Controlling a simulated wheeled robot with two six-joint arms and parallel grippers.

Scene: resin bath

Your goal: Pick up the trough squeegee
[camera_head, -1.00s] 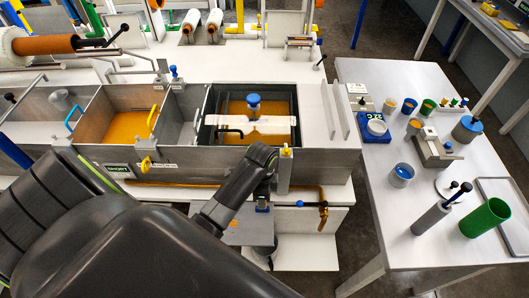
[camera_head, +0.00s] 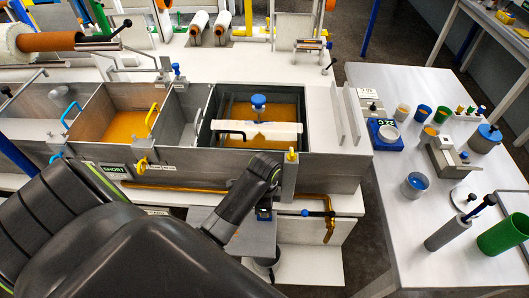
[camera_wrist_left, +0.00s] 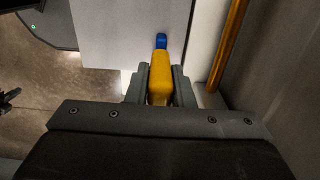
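The trough squeegee shows in the left wrist view as a yellow handle (camera_wrist_left: 159,85) with a blue end (camera_wrist_left: 161,41) beyond the fingertips. My left gripper (camera_wrist_left: 160,78) has its fingers close against both sides of the yellow handle and looks shut on it. In the head view my left arm reaches in front of the trough wall and hides most of the gripper and squeegee. A small blue part shows just below the wrist; I cannot tell whether it is the squeegee's end. My right gripper is not in view.
The resin bath (camera_head: 212,125) stands behind my left arm, with a white bar across it. A brass pipe (camera_head: 185,188) runs along the trough front and shows close right of the gripper in the wrist view. A white table (camera_head: 405,232) with cups and tools stands at right.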

